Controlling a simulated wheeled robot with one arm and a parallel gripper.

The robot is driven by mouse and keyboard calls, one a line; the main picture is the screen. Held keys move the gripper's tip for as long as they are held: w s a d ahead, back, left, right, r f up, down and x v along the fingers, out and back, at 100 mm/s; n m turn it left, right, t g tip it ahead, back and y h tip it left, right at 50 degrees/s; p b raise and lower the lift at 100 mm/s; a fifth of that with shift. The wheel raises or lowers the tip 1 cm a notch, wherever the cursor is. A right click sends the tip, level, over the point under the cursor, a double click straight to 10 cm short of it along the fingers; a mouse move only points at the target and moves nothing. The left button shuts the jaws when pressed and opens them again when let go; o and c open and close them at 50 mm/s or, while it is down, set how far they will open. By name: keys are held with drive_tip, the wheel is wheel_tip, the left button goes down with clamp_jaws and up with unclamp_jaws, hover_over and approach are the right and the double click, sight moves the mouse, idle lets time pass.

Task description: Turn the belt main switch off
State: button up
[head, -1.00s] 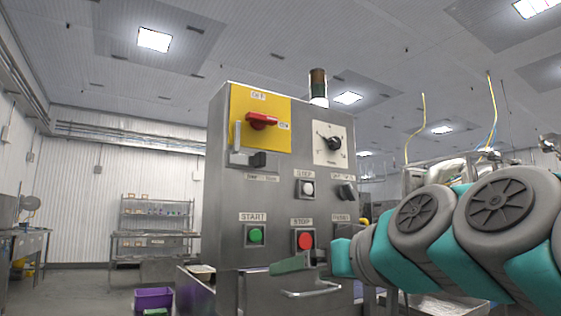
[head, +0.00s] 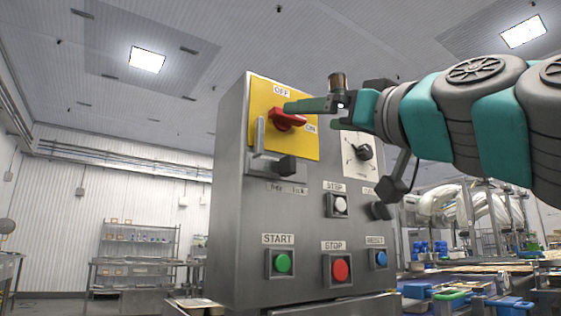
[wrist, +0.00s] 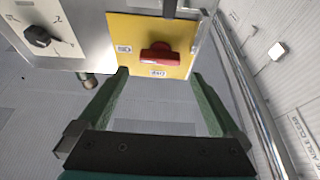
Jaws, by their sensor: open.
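The main switch is a red rotary handle (head: 288,120) on a yellow plate (head: 262,130), high on the left of the steel control cabinet. Labels OFF above and ON to its lower right show on the plate; the handle lies roughly crosswise, towards the ON side. In the wrist view the red handle (wrist: 160,54) sits ahead, between the lines of the two green fingers. My gripper (wrist: 160,73) is open and empty, its fingers apart on either side. In the head view my gripper (head: 290,107) overlaps the handle's upper part; contact cannot be told.
A black selector (head: 364,152) is on a white plate to the right. Green start (head: 283,263), red stop (head: 340,270) and blue reset (head: 381,258) buttons lie lower on the cabinet.

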sight(292, 117)
drive_tip(key=p+x, duration=0.1)
drive_tip(key=x, duration=0.5)
drive_tip(key=shift+p+x, duration=0.4)
drive_tip(key=shift+x, duration=0.4)
drive_tip(key=shift+f, duration=0.1)
drive_tip(key=c, duration=1.1)
